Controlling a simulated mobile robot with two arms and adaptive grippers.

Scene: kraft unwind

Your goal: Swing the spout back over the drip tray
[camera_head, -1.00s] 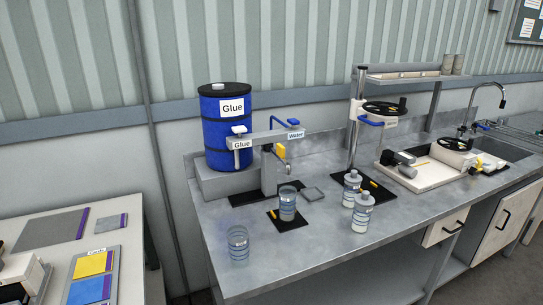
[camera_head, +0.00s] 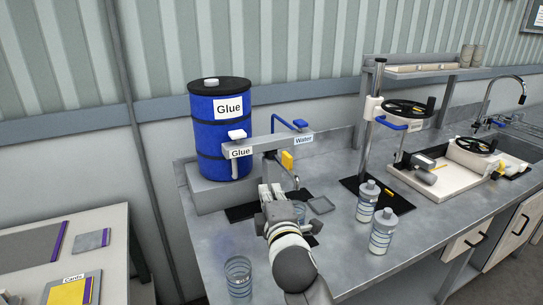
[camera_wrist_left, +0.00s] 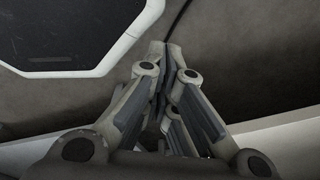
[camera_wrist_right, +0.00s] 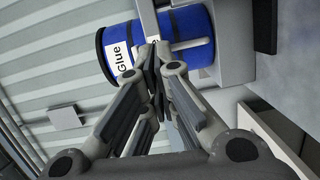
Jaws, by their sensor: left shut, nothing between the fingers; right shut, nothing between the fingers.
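My left gripper (camera_wrist_left: 166,48) is shut, with nothing held, facing dark floor.
A blue Glue drum (camera_head: 221,130) stands behind on a grey block. A beaker (camera_head: 299,211) is partly hidden by my right arm; another glass (camera_head: 238,275) stands at the front edge. Two bottles (camera_head: 367,200) (camera_head: 382,232) stand right. A side table (camera_head: 100,265) holds cards.

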